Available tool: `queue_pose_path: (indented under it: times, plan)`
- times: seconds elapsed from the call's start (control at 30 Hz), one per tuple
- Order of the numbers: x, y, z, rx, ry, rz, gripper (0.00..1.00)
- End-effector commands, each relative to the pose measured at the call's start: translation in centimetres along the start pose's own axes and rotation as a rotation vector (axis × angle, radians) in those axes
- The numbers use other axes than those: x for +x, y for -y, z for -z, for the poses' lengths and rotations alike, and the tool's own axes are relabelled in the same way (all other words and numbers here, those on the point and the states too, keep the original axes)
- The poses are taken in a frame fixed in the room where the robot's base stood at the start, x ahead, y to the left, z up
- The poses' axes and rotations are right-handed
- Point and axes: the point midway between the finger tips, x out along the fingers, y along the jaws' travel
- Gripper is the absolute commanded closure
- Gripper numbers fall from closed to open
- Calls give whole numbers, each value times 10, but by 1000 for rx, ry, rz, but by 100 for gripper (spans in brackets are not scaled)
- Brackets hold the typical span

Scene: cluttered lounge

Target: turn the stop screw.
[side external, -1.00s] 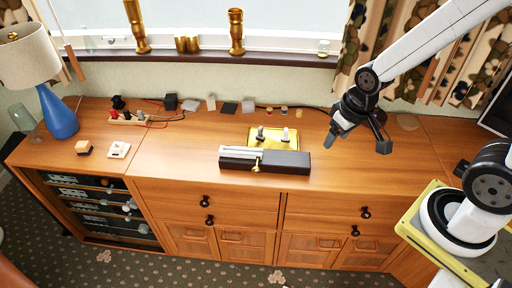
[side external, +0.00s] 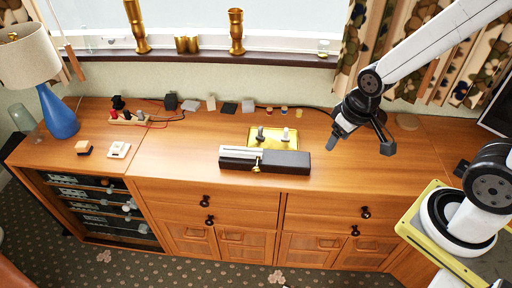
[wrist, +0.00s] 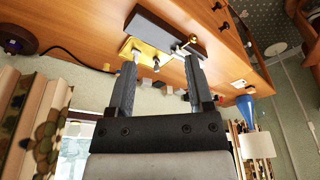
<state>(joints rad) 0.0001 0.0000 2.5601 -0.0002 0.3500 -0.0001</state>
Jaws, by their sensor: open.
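A dark block (side external: 285,161) with a pale strip along its top lies on the wooden cabinet top. A small brass screw (side external: 257,167) sticks out at its front; I take it to be the stop screw. Behind the block is a yellow brass plate (side external: 293,146) with two small upright posts. My gripper (side external: 361,145) is open and empty. It is in the air to the right of the block, touching nothing.
Small blocks and spools (side external: 247,106) line the back of the cabinet top (side external: 200,150). A socket strip with wires (side external: 128,118), a blue lamp (side external: 58,115) and two small boxes (side external: 119,150) stand at the left. The wood around the block is clear.

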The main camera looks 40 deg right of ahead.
Motion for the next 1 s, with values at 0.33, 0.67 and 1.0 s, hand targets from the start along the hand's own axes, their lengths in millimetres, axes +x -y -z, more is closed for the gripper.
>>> queue_pose_path:
  times: [0.33,0.67,1.0]
  plan:
    - [4,6,10,0,-24,12,22]
    - [33,40,76,14,-193,62,22]
    - [79,83,152,58,-429,49,22]
